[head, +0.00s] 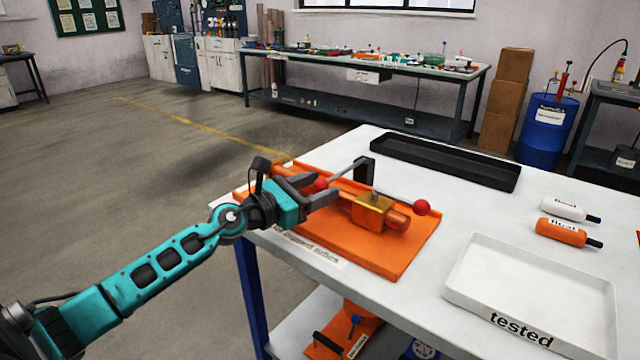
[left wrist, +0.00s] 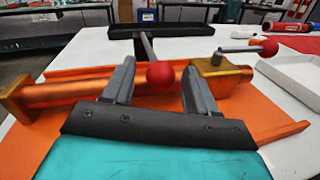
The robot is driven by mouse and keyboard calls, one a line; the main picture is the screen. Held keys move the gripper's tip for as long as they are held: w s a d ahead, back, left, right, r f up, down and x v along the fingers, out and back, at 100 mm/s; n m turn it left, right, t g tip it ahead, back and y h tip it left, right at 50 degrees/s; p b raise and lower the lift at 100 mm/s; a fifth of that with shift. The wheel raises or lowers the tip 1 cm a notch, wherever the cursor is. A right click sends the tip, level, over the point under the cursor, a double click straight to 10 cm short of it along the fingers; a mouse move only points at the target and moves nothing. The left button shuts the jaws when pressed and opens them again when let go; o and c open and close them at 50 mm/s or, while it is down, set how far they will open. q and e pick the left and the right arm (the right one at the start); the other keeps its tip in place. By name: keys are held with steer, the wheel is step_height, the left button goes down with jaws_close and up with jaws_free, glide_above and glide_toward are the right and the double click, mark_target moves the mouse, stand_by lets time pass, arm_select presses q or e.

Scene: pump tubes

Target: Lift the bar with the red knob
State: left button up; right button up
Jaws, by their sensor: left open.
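A grey bar (head: 346,172) with a red knob (head: 321,184) slants down from a black post (head: 366,169) at the orange tray (head: 375,252). My left gripper (head: 325,186) is open, with its fingers around the knob. In the left wrist view the knob (left wrist: 160,75) shows between the two open fingers (left wrist: 159,68), apart from both as far as I can see. A second red knob (head: 422,207) ends a short lever on a brass block (head: 373,212), to the right. A copper tube (left wrist: 95,88) lies under the bar. My right gripper is not in view.
A long black tray (head: 440,165) stands at the table's back. A white tray marked "tested" (head: 530,290) stands front right. A white bottle (head: 565,210) and an orange bottle (head: 562,232) lie behind it.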

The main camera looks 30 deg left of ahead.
arm_select(q)
steer(key=shift+w+d, duration=0.2)
steer(key=shift+w, duration=0.3)
steer(key=shift+c, duration=0.2)
jaws_close()
